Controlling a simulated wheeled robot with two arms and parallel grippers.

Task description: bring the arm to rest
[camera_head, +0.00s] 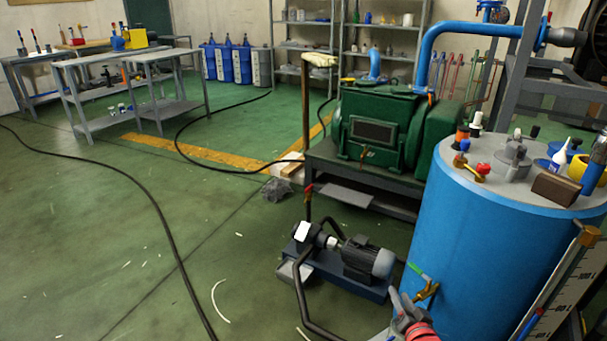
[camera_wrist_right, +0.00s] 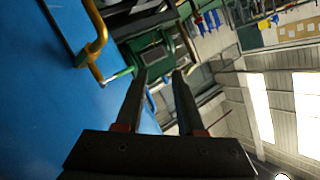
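My right gripper (camera_head: 404,308) shows only partly at the bottom edge of the head view, close to the blue drum (camera_head: 490,260). In the right wrist view the right gripper (camera_wrist_right: 162,75) has its two dark fingers apart, with nothing between them. The blue drum (camera_wrist_right: 55,110) fills the left of that view. A brass valve (camera_head: 427,291) with a green-tipped handle is on the drum's side, just above the gripper in the head view. The brass valve (camera_wrist_right: 97,42) is left of the fingers in the wrist view, apart from them. My left gripper is not in view.
A pump with a motor (camera_head: 368,260) and dark hoses stands on the floor left of the drum. A green machine (camera_head: 380,125) sits on a bench behind. Small items stand on the drum's lid. A black cable crosses the open floor (camera_head: 90,250) at left.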

